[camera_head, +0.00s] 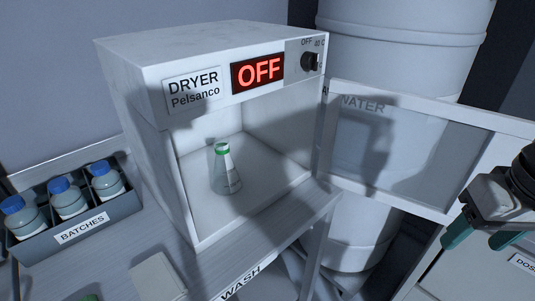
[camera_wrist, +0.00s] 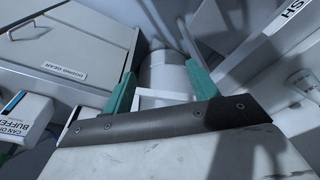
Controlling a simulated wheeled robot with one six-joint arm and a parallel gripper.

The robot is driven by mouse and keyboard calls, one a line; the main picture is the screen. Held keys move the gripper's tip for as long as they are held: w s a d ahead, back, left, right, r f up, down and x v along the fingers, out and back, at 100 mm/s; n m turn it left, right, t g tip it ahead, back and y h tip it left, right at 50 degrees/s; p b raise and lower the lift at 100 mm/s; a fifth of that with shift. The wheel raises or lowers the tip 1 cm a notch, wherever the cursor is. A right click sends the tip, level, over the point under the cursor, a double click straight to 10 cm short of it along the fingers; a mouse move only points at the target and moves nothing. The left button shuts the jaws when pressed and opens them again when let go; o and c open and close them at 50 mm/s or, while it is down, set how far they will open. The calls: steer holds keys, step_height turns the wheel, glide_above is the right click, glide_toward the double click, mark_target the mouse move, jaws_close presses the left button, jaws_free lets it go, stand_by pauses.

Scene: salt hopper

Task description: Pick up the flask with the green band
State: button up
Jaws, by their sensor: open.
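The flask with the green band (camera_head: 229,180) stands upright on the floor inside the open dryer (camera_head: 150,65). My gripper (camera_head: 478,242) is at the right edge of the head view, well to the right of the flask and outside the dryer. Its teal fingers are apart and hold nothing. In the wrist view my gripper (camera_wrist: 162,80) also shows its fingers spread, and the flask is not visible there.
The dryer door (camera_head: 395,150) is swung open to the right, between the dryer and my gripper. A rack marked BATCHES (camera_head: 85,228) holds blue-capped bottles at the left. A large water drum (camera_head: 400,60) stands behind the door. A DOSING GEAR box (camera_wrist: 70,55) shows in the wrist view.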

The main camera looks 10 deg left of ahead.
mark_target(220, 150)
steer(key=w+a+f+n+t+y, duration=0.2)
steer(key=w+a+t, duration=0.1)
steer(key=w+a, duration=0.6)
steer(key=w+a+f+n+t+y, duration=0.2)
steer(key=w+a+t, duration=0.1)
steer(key=w+a, duration=0.65)
steer(key=a+n+t+y, duration=0.1)
steer(key=a+y, duration=0.1)
steer(key=a, duration=0.5)
steer(key=a+f+n+t+y, duration=0.1)
steer(key=a+t+y, duration=0.1)
steer(key=a, duration=0.5)
steer(key=a+f+n+t+y, duration=0.1)
steer(key=a+t+y, duration=0.1)
steer(key=a, duration=0.5)
steer(key=shift+w+a+f, duration=0.15)
steer(key=shift+w, duration=0.2)
steer(key=shift+w+a, duration=0.15)
steer(key=shift+a, duration=0.15)
steer(key=x, duration=0.7)
steer(key=shift+w+d+r, duration=0.1)
steer(key=shift+w+r, duration=0.1)
steer(key=shift+r, duration=0.05)
steer(key=shift+c, duration=0.3)
jaws_close()
